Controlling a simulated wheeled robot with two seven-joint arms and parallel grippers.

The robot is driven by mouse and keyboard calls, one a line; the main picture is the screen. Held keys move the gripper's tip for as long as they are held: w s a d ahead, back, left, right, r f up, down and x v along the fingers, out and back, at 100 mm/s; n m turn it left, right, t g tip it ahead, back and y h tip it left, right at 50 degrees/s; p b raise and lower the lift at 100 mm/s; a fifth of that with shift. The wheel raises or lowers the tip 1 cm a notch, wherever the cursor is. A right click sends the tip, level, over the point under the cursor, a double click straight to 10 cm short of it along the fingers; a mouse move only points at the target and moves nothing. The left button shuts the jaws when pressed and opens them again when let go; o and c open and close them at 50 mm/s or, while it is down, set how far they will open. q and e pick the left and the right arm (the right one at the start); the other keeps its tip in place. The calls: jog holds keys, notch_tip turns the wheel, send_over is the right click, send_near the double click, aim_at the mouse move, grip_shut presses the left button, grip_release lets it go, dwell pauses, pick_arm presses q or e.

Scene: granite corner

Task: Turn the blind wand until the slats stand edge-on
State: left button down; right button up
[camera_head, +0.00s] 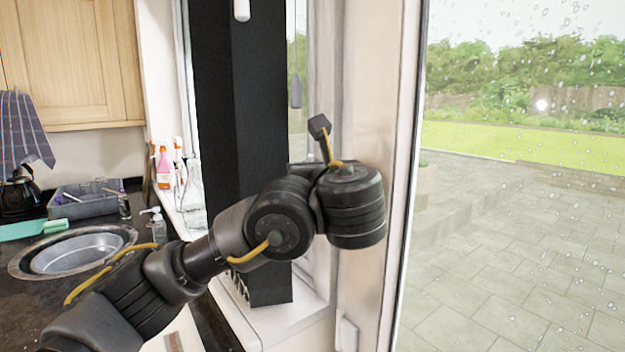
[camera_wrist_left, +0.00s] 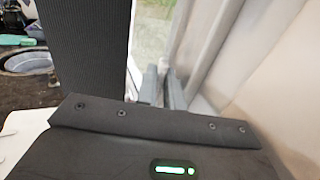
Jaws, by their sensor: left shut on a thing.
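The blind (camera_head: 250,130) is a tall, dark panel hanging over the window above the sill. My right gripper is out of view.
A pale window post (camera_head: 370,90) stands close to my left wrist, with a large glass pane to its right. The white sill (camera_head: 290,318) lies below. A sink (camera_head: 85,252), a grey rack (camera_head: 95,200) and spray bottles (camera_head: 163,168) are at left.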

pick_arm(q)
jog(key=shift+r+n+y, duration=0.1)
jog(key=shift+n+y, duration=0.3)
jog(key=shift+y, duration=0.2)
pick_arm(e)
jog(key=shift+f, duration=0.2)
pick_arm(q)
jog(key=c, duration=1.8)
grip_release()
jog(key=shift+w, duration=0.1)
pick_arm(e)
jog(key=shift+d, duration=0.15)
